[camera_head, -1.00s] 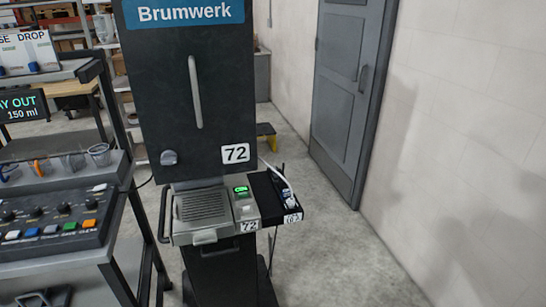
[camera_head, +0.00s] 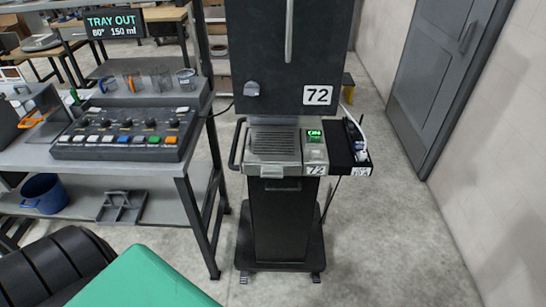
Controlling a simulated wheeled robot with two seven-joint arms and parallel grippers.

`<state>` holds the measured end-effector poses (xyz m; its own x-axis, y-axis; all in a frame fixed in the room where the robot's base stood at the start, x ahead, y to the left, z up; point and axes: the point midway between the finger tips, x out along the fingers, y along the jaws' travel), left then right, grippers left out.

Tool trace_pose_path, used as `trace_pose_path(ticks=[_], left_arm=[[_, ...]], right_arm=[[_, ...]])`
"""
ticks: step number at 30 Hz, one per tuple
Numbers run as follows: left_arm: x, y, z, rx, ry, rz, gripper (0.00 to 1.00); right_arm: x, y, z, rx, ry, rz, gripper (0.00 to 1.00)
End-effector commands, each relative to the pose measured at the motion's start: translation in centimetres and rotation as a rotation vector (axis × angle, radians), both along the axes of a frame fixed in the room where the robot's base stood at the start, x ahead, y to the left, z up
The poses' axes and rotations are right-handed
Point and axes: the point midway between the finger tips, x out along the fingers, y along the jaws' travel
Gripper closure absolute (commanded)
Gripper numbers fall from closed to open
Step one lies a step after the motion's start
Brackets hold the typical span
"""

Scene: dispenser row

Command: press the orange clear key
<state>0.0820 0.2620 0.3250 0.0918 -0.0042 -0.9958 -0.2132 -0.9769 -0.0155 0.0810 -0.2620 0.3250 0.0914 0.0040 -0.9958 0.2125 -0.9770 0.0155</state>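The orange key (camera_head: 170,140) is at the right end of the front key row on a dark control panel (camera_head: 72,153). The panel lies on the grey bench at the left. Blue and green keys and several white keys are in the same row, with several black knobs behind them. The print by the keys is too small to read. Nothing touches the orange key or covers it. Neither of my grippers is in view.
A display (camera_head: 113,24) reads "TRAY OUT 60° 150 ml". Several cups (camera_head: 184,80) stand behind the panel. A dark machine marked 72 (camera_head: 318,96) stands right of the bench. A green block (camera_head: 145,281) and black ribbed shape fill the lower left. Floor at right is clear.

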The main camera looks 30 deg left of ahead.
Motion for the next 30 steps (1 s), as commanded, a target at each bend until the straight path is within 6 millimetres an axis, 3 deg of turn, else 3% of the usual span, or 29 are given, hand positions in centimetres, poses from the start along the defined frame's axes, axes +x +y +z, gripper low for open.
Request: trace_pose_path(ticks=[1, 5, 30], left_arm=[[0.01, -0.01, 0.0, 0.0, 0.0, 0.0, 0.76], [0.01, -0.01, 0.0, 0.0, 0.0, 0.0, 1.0], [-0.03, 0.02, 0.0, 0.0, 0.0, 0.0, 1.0]], right_arm=[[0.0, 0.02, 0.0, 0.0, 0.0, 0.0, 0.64], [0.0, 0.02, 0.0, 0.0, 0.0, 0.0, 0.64], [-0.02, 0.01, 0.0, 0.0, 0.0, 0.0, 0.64]])
